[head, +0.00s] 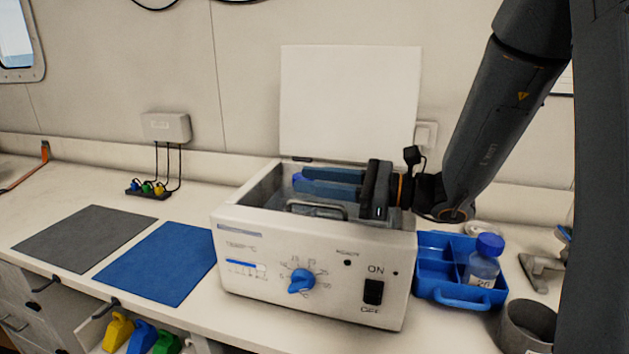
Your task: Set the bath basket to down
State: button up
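The water bath (320,255) is a white box with a blue dial, a thermometer strip and an ON/OFF switch on its front. Its white lid (349,105) stands upright at the back. The bath basket shows only as a metal handle (317,206) near the front rim; the rest of it is hidden inside, so I cannot tell its height. My gripper (330,182) reaches in from the right over the bath opening, its dark blue fingers pointing left behind the handle. The fingers look apart, with nothing visible between them.
A blue divided tray (447,270) with a blue-capped bottle (483,262) stands right of the bath, near a grey cup (527,325). Blue (160,262) and grey (83,238) mats lie flat at left. An open drawer (100,333) holds coloured items below the counter edge.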

jog(key=shift+d, duration=0.1)
jog(key=b+v, duration=0.2)
jog(key=v, duration=0.5)
jog(key=shift+s+d, duration=0.15)
jog(key=shift+d, duration=0.15)
